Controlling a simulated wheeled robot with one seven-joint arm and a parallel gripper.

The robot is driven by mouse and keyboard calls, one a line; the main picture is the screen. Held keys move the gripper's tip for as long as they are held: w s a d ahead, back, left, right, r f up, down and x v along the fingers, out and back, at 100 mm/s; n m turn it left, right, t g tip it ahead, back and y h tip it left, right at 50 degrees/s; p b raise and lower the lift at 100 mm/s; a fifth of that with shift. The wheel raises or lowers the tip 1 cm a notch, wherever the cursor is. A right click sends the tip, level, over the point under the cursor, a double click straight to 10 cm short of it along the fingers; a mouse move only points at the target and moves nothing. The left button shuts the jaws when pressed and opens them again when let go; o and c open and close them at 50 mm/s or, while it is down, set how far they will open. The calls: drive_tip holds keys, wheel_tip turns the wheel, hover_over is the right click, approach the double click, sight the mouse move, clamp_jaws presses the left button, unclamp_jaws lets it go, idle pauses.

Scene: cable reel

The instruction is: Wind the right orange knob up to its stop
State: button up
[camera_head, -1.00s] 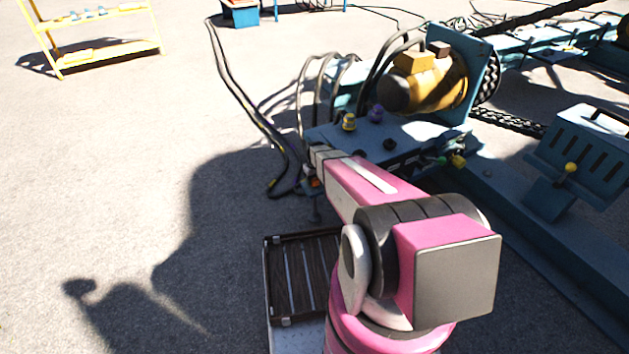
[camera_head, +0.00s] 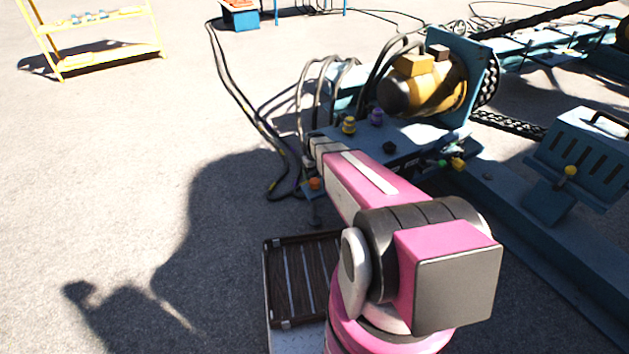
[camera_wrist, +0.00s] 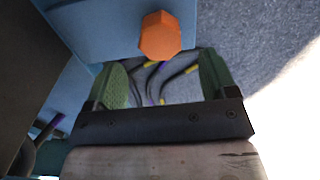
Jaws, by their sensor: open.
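An orange faceted knob (camera_wrist: 160,36) sits on a blue panel (camera_wrist: 95,28) at the top of the wrist view. In the head view one orange knob (camera_head: 314,184) shows at the front left corner of the blue machine, just left of my pink forearm. I cannot tell whether it is the right one of several. My gripper (camera_wrist: 163,62) is open, with a green pad on each side. The knob appears between and beyond the fingertips, with no contact visible. In the head view my forearm hides most of the gripper.
Yellow (camera_head: 348,125), purple (camera_head: 376,116) and black (camera_head: 389,148) knobs stand on the machine top near my forearm. Green and yellow knobs sit at its right edge. A yellow motor (camera_head: 423,85) stands behind. Dark cables (camera_head: 232,88) run at the left.

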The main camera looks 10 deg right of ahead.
sight(315, 180)
drive_tip(key=shift+r, duration=2.3)
drive_tip(key=s+r+m, duration=0.2)
drive_tip(key=s+r, duration=0.5)
drive_tip(key=s, duration=0.3)
drive_tip(key=s+r+m, duration=0.1)
drive_tip(key=s+r, duration=0.6)
drive_tip(key=s, duration=0.4)
drive_tip(key=shift+s+m, duration=0.2)
drive_tip(key=shift+m, duration=0.2)
